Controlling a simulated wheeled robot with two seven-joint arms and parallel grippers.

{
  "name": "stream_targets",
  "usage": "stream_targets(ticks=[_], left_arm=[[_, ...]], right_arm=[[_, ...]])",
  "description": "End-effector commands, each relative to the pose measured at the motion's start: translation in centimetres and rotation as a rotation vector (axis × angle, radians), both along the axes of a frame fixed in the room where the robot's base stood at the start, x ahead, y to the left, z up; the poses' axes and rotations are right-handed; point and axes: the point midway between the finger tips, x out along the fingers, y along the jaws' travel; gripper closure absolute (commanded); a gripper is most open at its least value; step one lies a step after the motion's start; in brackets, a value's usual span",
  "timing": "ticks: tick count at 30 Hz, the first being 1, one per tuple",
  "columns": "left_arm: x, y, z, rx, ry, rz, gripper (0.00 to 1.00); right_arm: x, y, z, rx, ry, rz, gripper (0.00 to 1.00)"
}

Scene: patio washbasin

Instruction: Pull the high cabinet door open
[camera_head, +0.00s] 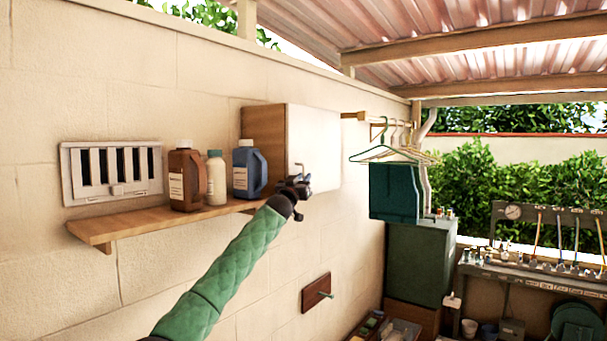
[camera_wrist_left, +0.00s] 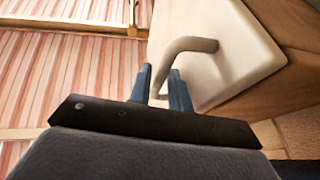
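The high cabinet (camera_head: 263,122) hangs on the wall, with a wooden side and a white door (camera_head: 314,135). The door looks closed, with no clear gap at its edge. In the left wrist view the white door (camera_wrist_left: 235,60) carries a pale curved handle (camera_wrist_left: 190,45). My left gripper (camera_head: 300,185) is at the lower front of the door in the head view. In the wrist view its two blue-grey fingers (camera_wrist_left: 161,88) stand on either side of the handle bar, close against it. In the head view the gripper hides most of the handle.
A wooden shelf (camera_head: 150,222) left of the cabinet holds a brown jug (camera_head: 186,180), a pale bottle (camera_head: 216,180) and a blue jug (camera_head: 247,168), close to my arm. Hangers and a green cloth (camera_head: 393,190) hang to the right of the door.

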Motion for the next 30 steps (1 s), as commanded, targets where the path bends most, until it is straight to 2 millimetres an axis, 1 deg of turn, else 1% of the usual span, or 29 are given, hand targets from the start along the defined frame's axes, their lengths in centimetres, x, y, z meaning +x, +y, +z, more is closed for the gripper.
stream_targets(ticks=[1,5,12,13,15,16,24,30], left_arm=[[0.3,-0.1,0.2,0.000,0.001,0.001,0.81],[0.6,-0.2,0.2,0.000,0.002,0.001,0.81],[0.6,-0.2,0.1,0.000,0.001,0.001,0.81],[0.6,-0.2,0.1,0.000,0.001,0.001,0.83],[0.6,-0.2,0.2,0.000,0.001,0.001,0.96],[0.6,-0.2,0.2,0.000,0.001,0.001,1.00],[0.6,-0.2,0.2,0.000,0.000,0.002,1.00],[0.5,-0.3,0.0,-0.002,0.000,0.020,1.00]], right_arm=[[0.0,0.0,0.3,0.000,0.000,0.000,0.64],[0.0,0.0,0.5,0.000,0.000,0.000,0.64],[0.0,0.2,0.4,0.001,-0.001,-0.001,0.64],[0.0,0.2,0.4,0.002,-0.001,-0.001,0.64],[0.0,0.3,0.4,0.002,-0.001,-0.001,0.64],[0.0,0.3,0.4,0.002,-0.001,-0.001,0.64],[0.0,0.2,0.3,0.002,-0.001,-0.001,0.64],[0.0,0.2,-0.7,0.001,-0.001,-0.001,0.64]])
